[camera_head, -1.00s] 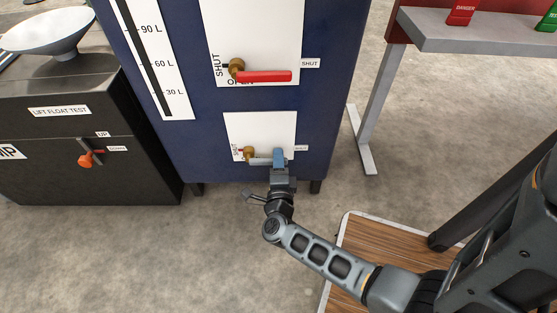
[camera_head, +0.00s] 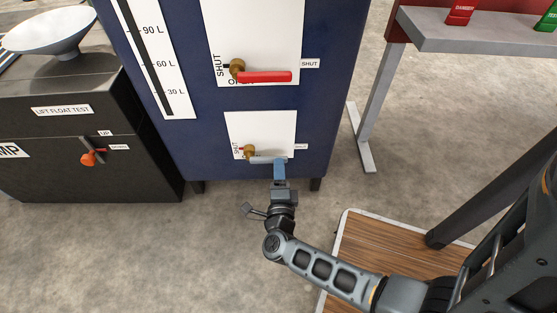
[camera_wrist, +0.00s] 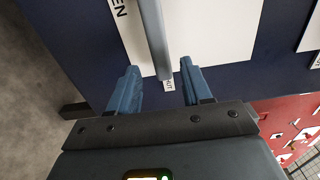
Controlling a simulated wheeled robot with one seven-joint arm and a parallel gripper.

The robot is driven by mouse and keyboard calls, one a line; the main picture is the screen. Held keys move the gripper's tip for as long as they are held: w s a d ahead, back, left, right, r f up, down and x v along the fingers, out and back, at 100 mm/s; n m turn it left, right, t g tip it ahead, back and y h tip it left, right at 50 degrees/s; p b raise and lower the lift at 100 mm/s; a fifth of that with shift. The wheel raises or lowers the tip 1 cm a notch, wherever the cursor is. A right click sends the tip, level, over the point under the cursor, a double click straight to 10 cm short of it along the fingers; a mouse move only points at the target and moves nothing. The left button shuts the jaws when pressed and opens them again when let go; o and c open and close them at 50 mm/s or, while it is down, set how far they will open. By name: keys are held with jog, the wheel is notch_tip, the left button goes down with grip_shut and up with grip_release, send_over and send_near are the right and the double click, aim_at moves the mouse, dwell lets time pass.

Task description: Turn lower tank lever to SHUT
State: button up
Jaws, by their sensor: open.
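The lower tank lever (camera_head: 263,160) is a grey bar on a brass valve (camera_head: 249,152), on the lower white plate (camera_head: 276,125) of the blue tank. It points right, nearly horizontal in the head view. My gripper (camera_head: 280,166) is at the lever's free end, just below and in front of it. In the wrist view, the lever (camera_wrist: 152,38) comes down from the top and its end lies between the two blue fingertips of my open gripper (camera_wrist: 160,70). A gap shows on both sides; neither finger visibly touches it.
A red lever (camera_head: 264,77) sits on the upper plate of the tank. A black lift float test box (camera_head: 62,150) stands left. A grey bench (camera_head: 485,38) is at right, with a wooden-topped platform (camera_head: 365,255) on the floor below.

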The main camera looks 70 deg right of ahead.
jog(key=shift+v, duration=1.7)
jog(key=s+a+r+n+t+y, duration=0.3)
jog(key=s+a+r+n+y, duration=0.25)
jog(key=r+n, duration=0.45)
jog(key=s+a+r+n+t+y, duration=0.2)
jog(key=s+a+r+n+y, duration=0.45)
jog(key=n, duration=0.45)
jog(key=s+a+r+n+t+y, duration=0.3)
jog(key=a+r+n+y, duration=0.25)
jog(key=r+n, duration=0.5)
notch_tip(320, 180, up, 31)
jog(key=p, duration=3.2)
jog(key=shift+a+h, duration=0.45)
